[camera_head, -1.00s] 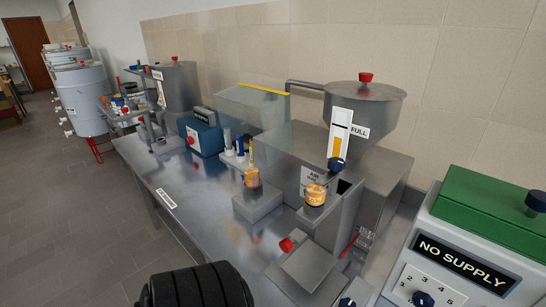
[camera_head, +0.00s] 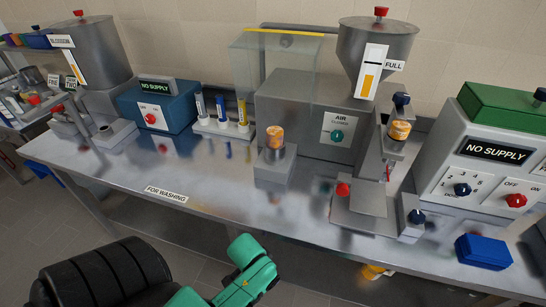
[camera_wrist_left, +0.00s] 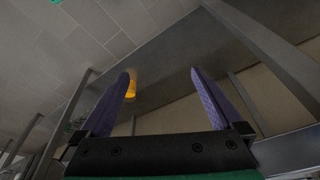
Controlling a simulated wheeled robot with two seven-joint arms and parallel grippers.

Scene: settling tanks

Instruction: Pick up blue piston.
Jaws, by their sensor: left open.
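Several slim tubes stand upright in a white holder (camera_head: 222,131) on the steel bench in the head view. The middle one is dark blue and looks like the blue piston (camera_head: 221,112). A tube with pale and blue parts (camera_head: 199,104) is on its left and a yellow one (camera_head: 242,110) on its right. My left gripper (camera_wrist_left: 160,73) is open and empty in the left wrist view, below the level of the bench top. In the head view only my green left arm shows, at the bottom, well apart from the tubes. My right gripper is not in view.
An orange-labelled jar (camera_head: 274,137) sits on a steel block to the right. The bench front (camera_head: 165,196) beside the washing label is clear.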

